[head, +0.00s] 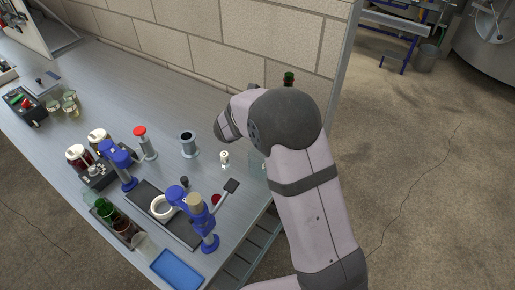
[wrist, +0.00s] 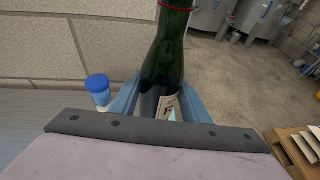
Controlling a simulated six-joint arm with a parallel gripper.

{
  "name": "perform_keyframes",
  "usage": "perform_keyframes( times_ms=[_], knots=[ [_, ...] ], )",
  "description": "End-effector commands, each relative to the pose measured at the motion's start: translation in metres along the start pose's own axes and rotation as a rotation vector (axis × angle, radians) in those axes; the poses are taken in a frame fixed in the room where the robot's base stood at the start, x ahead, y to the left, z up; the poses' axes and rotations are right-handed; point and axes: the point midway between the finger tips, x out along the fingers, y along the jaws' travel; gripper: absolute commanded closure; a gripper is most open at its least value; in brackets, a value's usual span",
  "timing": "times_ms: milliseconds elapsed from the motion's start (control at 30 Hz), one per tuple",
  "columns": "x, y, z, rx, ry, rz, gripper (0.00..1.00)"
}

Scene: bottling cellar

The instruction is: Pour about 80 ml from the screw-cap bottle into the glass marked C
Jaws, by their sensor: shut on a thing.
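My gripper (wrist: 158,103) is shut on a dark green bottle (wrist: 167,58), with a blue finger on each side. The bottle has a red ring on its neck and a pale label partly hidden low down. In the head view its green neck (head: 288,79) shows above my arm and looks roughly upright; the rest of it and my gripper are hidden behind the arm. A clear glass (head: 256,166) stands near the bench's right edge, partly covered by my arm. No letter C is readable on any glass.
A blue-capped white container (wrist: 98,88) stands left of the bottle. The bench (head: 135,75) also bears a small white vessel (head: 224,158), a dark-topped cylinder (head: 189,144), blue stands (head: 190,209), a blue tray (head: 177,269) and several small glasses (head: 69,105). A block wall (head: 210,35) runs behind.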

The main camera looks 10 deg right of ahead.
Motion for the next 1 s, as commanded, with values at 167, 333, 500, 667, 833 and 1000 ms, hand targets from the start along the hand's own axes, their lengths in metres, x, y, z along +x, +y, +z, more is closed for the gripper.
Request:
perform_keyframes(
  times_ms=[167, 333, 500, 667, 833, 1000],
  knots=[
    [0.002, -0.051, 0.025, 0.028, -0.003, -0.074, 0.93],
    [-0.002, -0.084, 0.04, 0.04, -0.003, -0.106, 0.93],
    [-0.007, -0.104, 0.046, 0.037, -0.002, -0.099, 0.93],
    [-0.011, -0.109, 0.041, 0.014, 0.0, -0.047, 0.93],
    [-0.013, -0.104, 0.025, -0.017, 0.0, 0.035, 0.93],
    [-0.019, -0.097, 0.001, -0.058, 0.003, 0.137, 0.93]
  ],
)
